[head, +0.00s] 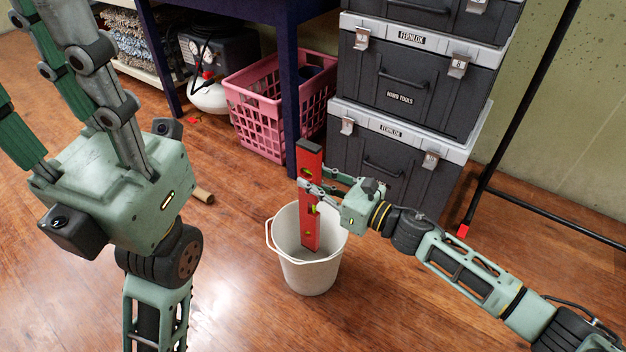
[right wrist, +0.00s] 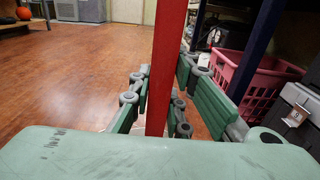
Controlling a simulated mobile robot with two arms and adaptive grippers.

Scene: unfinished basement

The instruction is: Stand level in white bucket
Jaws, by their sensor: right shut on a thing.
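The red level (head: 311,222) stands nearly upright with its lower end inside the white bucket (head: 308,277). Its upper end rises well above the rim. I cannot tell whether it touches the bucket's floor. My right gripper (head: 310,188) is shut on the level above the rim, reaching in from the right. In the right wrist view the level (right wrist: 166,70) runs vertically between the fingers. The bucket stands upright on the floor, its handle at the left. My left gripper is large at the upper left, fingers pointing up and fingertips cut off by the frame.
Stacked dark toolboxes (head: 385,165) stand just behind the bucket. A pink basket (head: 258,125) sits beside a dark blue table leg (head: 289,90). A brown tube (head: 203,196) lies on the wooden floor. A black stand with a red foot (head: 463,231) is at the right. Floor in front is clear.

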